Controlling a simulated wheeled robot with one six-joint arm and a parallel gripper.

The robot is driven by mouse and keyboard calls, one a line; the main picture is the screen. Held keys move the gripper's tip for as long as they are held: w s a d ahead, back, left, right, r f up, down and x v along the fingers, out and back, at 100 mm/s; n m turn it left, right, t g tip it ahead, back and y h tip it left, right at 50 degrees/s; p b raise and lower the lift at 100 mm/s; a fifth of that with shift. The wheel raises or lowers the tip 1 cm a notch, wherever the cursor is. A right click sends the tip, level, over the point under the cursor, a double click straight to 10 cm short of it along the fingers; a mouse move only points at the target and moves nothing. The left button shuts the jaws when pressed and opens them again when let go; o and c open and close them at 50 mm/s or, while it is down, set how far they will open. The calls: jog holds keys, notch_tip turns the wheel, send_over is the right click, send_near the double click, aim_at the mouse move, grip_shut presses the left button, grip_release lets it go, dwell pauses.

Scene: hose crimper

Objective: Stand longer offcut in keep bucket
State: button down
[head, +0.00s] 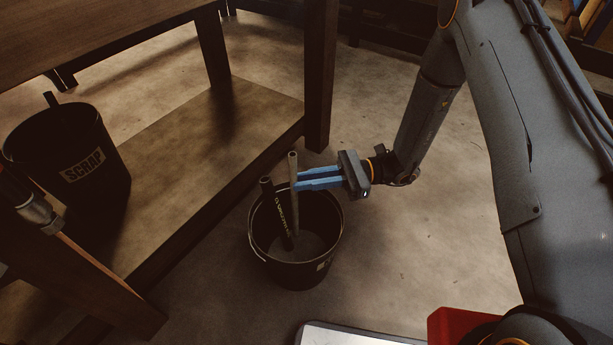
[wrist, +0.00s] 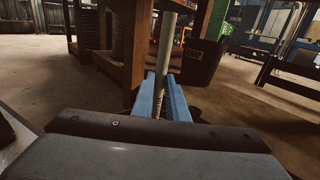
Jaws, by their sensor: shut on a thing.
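A dark keep bucket (head: 324,262) stands on the floor beside the bench, its label turned partly away. My gripper (head: 298,180) reaches in from the right over its rim, with blue fingers shut on a grey hose offcut (head: 293,166). The offcut is upright, its lower part inside the bucket; I cannot tell whether its end touches the bottom. A black hose piece (head: 267,188) with yellow marking leans in the bucket just left of it. In the wrist view the grey offcut (wrist: 165,50) stands upright between the fingers (wrist: 160,98).
A bucket labelled SCRAP (head: 85,175) stands on the bench's low shelf (head: 190,150) at left, with a piece sticking out. A bench leg (head: 319,85) rises behind the keep bucket. A red object (head: 455,325) is at the bottom. Floor to the right is clear.

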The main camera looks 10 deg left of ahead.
notch_tip(320, 180, down, 6)
jog(key=b, duration=0.3)
jog(key=shift+f, duration=0.2)
dwell(0.4)
jog(key=c, duration=1.7)
grip_release()
jog(key=shift+o, duration=0.2)
jog(key=p+v, duration=0.1)
jog(key=v, duration=0.7)
jog(key=shift+s+a, duration=0.1)
jog(key=shift+a, duration=0.05)
